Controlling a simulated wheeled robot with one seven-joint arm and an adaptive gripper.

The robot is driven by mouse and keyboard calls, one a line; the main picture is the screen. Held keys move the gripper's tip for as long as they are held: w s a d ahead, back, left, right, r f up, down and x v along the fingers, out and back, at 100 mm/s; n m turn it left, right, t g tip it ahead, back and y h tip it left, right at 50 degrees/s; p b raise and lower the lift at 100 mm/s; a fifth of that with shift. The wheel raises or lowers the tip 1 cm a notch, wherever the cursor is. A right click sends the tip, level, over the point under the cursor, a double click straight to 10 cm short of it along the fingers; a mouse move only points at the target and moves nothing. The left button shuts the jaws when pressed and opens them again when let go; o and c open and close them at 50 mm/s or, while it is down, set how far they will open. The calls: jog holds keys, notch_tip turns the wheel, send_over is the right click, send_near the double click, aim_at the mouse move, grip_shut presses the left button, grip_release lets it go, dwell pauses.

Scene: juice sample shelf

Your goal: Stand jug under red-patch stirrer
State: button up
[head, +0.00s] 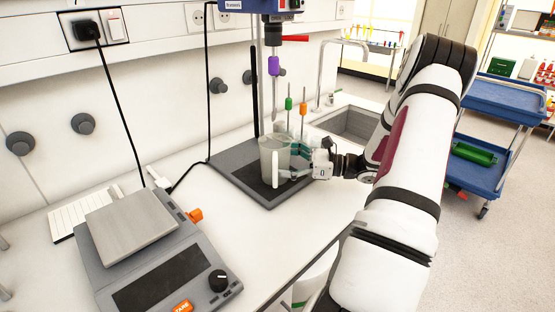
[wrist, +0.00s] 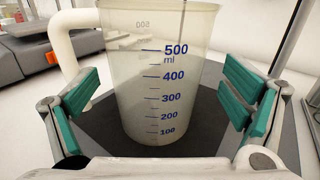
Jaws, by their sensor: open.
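The jug (head: 268,158) is a translucent beaker with a white handle. It stands upright on the dark base plate (head: 233,175) of the stirrer stand, below the stirrer head (head: 272,8) and its shaft. In the wrist view the jug (wrist: 160,75) shows blue millilitre marks, with its handle at the left. My gripper (head: 300,160) is at the jug's right side in the head view. In the wrist view its green-padded fingers (wrist: 162,108) are apart on either side of the jug, with gaps visible.
A balance (head: 140,240) with a metal pan stands at the front left. A sink (head: 350,122) lies behind my gripper. A blue cart (head: 490,150) stands at the right.

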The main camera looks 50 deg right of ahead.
jog(key=v, duration=1)
